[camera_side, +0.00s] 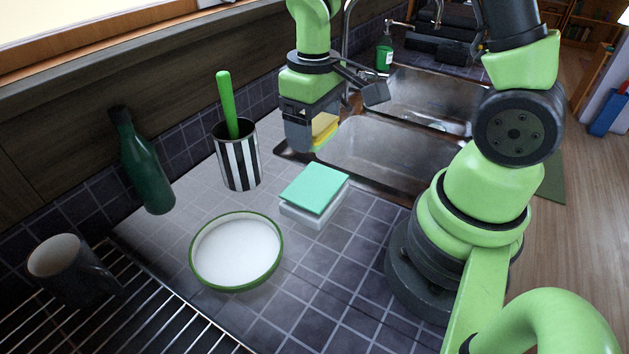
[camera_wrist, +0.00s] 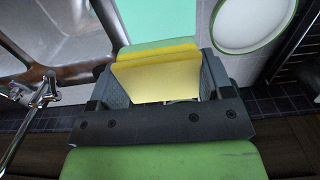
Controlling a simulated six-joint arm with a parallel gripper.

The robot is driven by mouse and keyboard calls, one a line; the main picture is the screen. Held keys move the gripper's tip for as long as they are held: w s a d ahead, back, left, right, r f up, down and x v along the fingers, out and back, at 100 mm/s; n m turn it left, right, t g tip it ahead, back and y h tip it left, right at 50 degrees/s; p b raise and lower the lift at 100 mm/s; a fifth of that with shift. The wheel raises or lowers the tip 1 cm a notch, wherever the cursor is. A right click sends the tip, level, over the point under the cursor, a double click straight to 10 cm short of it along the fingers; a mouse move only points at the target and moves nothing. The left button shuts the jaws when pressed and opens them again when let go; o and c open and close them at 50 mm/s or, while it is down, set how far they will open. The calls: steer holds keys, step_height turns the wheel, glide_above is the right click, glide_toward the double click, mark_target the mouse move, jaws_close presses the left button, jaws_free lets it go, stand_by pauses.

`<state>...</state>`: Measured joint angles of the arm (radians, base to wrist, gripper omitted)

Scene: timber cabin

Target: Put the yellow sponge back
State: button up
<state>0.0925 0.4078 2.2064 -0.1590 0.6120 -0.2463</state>
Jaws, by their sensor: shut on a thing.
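The yellow sponge (camera_side: 325,130) is between the fingers of my gripper (camera_side: 312,138), held above the counter by the near left corner of the sink. In the wrist view the sponge (camera_wrist: 158,80) spans the gap between both fingers of my gripper (camera_wrist: 163,84). One finger partly hides it in the side view. A teal-green sponge-like block (camera_side: 314,188) lies on a white holder (camera_side: 312,215) on the counter, below my gripper and nearer the side camera. A green surface shows beyond the yellow sponge in the wrist view; I cannot tell whether it is that block.
A white plate with a green rim (camera_side: 282,250) lies left of the holder. A striped cup (camera_side: 238,160) with a green-handled tool and a green bottle (camera_side: 146,165) stand along the wall. A mug (camera_side: 72,270) sits on a wire rack. The sink (camera_side: 385,150) and faucet are behind.

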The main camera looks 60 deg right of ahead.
mark_target(315, 184)
step_height(315, 184, down, 10)
steer(key=shift+d+r, duration=0.1)
steer(key=shift+r, duration=0.15)
steer(key=shift+s+f, duration=0.1)
steer(key=shift+f, duration=0.05)
steer(key=o, duration=0.9)
step_height(315, 184, up, 13)
steer(key=shift+f, duration=0.15)
steer(key=s+a+r+m+t+y, duration=0.1)
steer(key=s+a+r+m+t, duration=0.1)
steer(key=s+r, duration=0.3)
steer(key=s+a+r+m+t+y, duration=0.1)
steer(key=s+a+r+m+t, duration=0.1)
steer(key=s+r+t, duration=0.3)
step_height(315, 184, up, 3)
steer(key=shift+a+r, duration=0.2)
steer(key=shift+a, duration=0.4)
